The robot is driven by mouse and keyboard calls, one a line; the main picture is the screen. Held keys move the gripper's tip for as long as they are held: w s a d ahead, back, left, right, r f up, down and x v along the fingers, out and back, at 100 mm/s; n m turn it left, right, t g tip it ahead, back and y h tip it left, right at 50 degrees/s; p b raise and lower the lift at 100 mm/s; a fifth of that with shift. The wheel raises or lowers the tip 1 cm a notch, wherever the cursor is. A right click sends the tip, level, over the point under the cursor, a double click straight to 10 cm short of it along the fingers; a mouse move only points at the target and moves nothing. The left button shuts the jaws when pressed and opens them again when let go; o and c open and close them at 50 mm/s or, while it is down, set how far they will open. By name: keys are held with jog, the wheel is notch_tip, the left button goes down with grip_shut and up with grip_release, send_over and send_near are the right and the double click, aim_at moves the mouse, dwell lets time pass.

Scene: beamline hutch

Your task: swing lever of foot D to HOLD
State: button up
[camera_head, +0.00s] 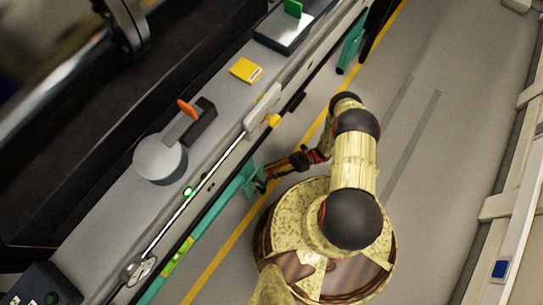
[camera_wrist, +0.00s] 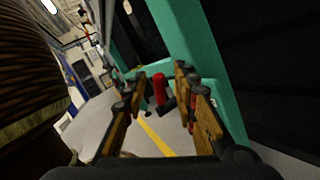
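A red lever handle (camera_wrist: 159,88) stands on a dark pivot by the teal foot frame (camera_wrist: 215,65) in the wrist view. I cannot read a foot letter or a HOLD mark. My gripper (camera_wrist: 157,82) is open, with one finger on each side of the red handle in the picture. The handle appears ahead of or between the fingertips; I see no clear contact. In the head view my gripper (camera_head: 261,181) is low beside the teal foot bracket (camera_head: 238,185), and the red handle cannot be made out there.
A long grey rail (camera_head: 107,219) runs diagonally along the left. It carries an orange-tabbed clamp (camera_head: 187,109), a yellow tag (camera_head: 246,70) and a green-tabbed block (camera_head: 292,9). A yellow floor line (camera_head: 223,254) runs beside it. The floor to the right (camera_head: 432,130) is clear.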

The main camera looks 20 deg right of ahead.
jog(key=v, duration=1.1)
jog(key=shift+d, duration=0.25)
jog(key=shift+f, duration=0.1)
